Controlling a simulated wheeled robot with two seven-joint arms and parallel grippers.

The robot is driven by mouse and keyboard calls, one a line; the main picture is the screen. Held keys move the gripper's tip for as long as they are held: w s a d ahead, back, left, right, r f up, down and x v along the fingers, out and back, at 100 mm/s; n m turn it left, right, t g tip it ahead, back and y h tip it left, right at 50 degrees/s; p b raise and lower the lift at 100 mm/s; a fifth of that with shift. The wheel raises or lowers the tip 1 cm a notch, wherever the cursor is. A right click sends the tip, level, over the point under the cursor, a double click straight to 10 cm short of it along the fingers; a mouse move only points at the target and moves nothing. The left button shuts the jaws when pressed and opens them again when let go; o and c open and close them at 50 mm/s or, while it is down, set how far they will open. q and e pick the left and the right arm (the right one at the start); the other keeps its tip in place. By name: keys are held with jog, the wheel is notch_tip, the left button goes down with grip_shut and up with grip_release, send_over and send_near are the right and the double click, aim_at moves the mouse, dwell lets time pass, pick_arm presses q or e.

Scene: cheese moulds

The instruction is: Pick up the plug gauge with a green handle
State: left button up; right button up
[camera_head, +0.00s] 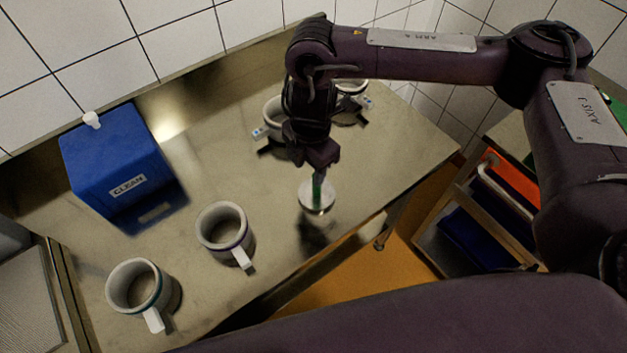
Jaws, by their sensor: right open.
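The plug gauge (316,203) stands on the steel table near its front right edge. It has a round, pale metal disc at the bottom and a thin upright green handle. My right gripper (317,168) points down directly over it and is open, with its fingertips at the top of the green handle. The gripper hides the upper end of the handle, and I cannot tell whether the fingers touch it. My left gripper is not in view.
Two white moulds (223,231) (139,290) with tabs stand at the front left of the steel table (290,235). Two more (274,112) (352,88) stand behind my right gripper. A blue box (113,158) marked CLEAN is at the back left. A shelf cart (470,215) stands at right.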

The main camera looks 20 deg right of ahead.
jog(key=shift+w+d, duration=0.2)
jog(key=shift+d, duration=0.45)
jog(key=shift+d+f, duration=0.1)
jog(key=shift+f, duration=0.1)
jog(key=shift+s+f, duration=0.1)
jog(key=shift+f, duration=0.75)
send_over(314, 198)
jog(key=w+d, duration=0.1)
notch_tip(314, 198, down, 5)
jog(key=shift+w+f, duration=0.1)
jog(key=shift+w, duration=0.05)
jog(key=shift+c, duration=0.5)
grip_shut()
